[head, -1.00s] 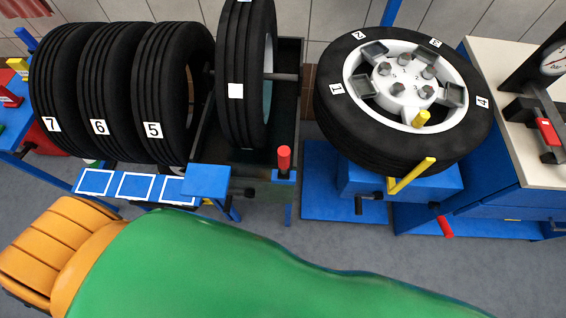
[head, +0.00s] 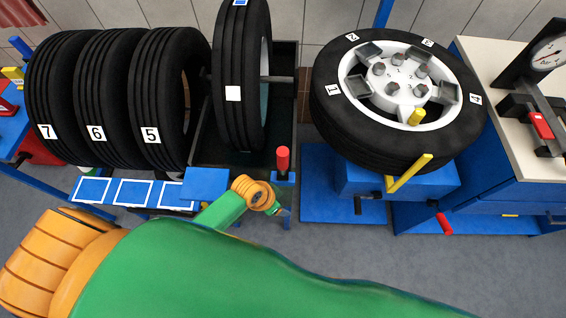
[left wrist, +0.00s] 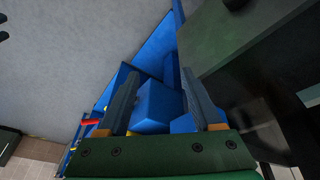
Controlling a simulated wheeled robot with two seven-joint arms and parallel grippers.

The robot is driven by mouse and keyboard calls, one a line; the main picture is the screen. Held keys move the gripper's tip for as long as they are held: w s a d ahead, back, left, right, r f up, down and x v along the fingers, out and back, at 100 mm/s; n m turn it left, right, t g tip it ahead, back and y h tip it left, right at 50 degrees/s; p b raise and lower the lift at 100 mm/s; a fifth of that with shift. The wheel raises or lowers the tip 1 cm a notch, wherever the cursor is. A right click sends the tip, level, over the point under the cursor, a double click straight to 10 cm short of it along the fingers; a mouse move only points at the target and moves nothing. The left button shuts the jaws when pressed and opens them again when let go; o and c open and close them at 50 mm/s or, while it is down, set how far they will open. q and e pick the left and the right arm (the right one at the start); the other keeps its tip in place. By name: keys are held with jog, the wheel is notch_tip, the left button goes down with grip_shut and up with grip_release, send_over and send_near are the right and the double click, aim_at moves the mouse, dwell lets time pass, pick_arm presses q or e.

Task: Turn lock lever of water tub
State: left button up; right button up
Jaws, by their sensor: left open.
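The water tub (head: 285,135) is a dark open tank in the middle of the head view, with a tire standing upright in it. A lever with a red handle (head: 283,159) stands upright on a blue mount at its front right corner. My left wrist, green and orange, is just below and left of this lever, and its gripper is hardly visible there. In the left wrist view my left gripper (left wrist: 160,76) is open, with a blue block (left wrist: 157,106) showing between its fingers. I cannot tell whether it touches the block. The red handle is not clearly identifiable there.
Several numbered tires (head: 62,100) stand on a rack at the left. A tire on a white rim (head: 398,100) lies on a blue stand with a yellow lever (head: 409,173) at the right. A bench (head: 500,130) stands beyond it. Grey floor is free in front.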

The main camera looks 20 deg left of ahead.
aim_at(282, 148)
pick_arm(q)
jog(key=w+d+r+m+h, duration=0.1)
jog(key=d+r+m, duration=0.25)
jog(key=r, duration=0.25)
jog(key=w+d+r+m, duration=0.1)
jog(key=d+r+m, duration=0.25)
jog(key=r, duration=0.25)
jog(key=w+a+r+m+g+y, duration=0.1)
jog(key=a+r+m, duration=0.1)
jog(key=r, duration=0.1)
jog(key=w+a+r+m+g+y, duration=0.1)
jog(key=w+a+r+m, duration=0.1)
jog(key=a+r+m, duration=0.1)
jog(key=w+a+r+m+y, duration=0.1)
jog(key=a+r+m, duration=0.1)
jog(key=r+m, duration=0.1)
jog(key=shift+w+a+r+g+y, duration=0.1)
jog(key=shift+w+a+g+y, duration=0.2)
jog(key=shift+w+a+g, duration=0.1)
jog(key=shift+f, duration=0.3)
notch_tip(282, 148, down, 6)
jog(key=shift+f+p, duration=0.15)
jog(key=shift+p, duration=0.2)
grip_shut()
